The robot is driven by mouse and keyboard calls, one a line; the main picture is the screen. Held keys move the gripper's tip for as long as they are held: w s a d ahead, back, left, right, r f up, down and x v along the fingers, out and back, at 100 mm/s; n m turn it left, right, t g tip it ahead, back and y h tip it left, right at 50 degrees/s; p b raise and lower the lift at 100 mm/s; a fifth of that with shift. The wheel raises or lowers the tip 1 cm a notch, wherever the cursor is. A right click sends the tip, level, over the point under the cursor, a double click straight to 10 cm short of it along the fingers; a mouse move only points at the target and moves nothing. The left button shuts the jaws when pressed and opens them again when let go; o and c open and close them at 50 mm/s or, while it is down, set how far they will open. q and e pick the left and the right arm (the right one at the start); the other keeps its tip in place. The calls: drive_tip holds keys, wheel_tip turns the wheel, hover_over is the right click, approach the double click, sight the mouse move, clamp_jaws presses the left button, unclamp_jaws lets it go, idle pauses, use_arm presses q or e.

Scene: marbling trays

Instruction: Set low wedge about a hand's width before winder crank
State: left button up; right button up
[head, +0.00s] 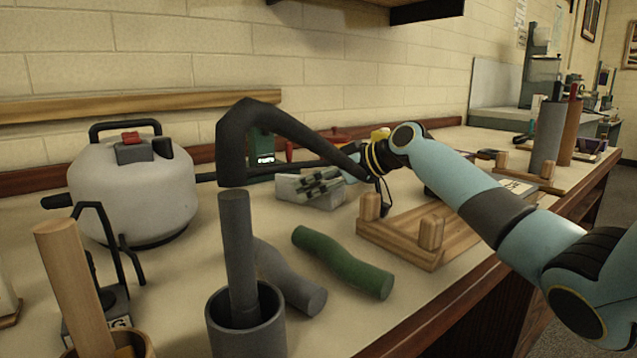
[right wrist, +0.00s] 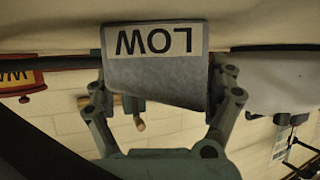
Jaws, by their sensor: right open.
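The low wedge is a grey block with a pale label reading LOW, upside down, in the right wrist view (right wrist: 155,80). In the head view it appears as a grey block (head: 308,196) on the table, partly covered by my fingers. My right gripper (head: 322,182) is open, with one finger on each side of the wedge; it also shows in the right wrist view (right wrist: 162,85). Whether a finger touches it is unclear. The winder crank (head: 113,243) is a black bent rod on a labelled base at the front left. My left gripper is not in view.
A white tank (head: 133,195) stands behind the crank.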

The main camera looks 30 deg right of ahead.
drive_tip(key=shift+r, duration=0.15)
drive_tip(key=p+v, duration=0.3)
drive_tip(key=v, duration=0.8)
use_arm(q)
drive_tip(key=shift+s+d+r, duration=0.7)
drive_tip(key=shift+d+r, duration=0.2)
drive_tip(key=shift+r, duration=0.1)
use_arm(e)
drive_tip(key=shift+s+d+r, duration=0.15)
drive_tip(key=shift+s, duration=0.3)
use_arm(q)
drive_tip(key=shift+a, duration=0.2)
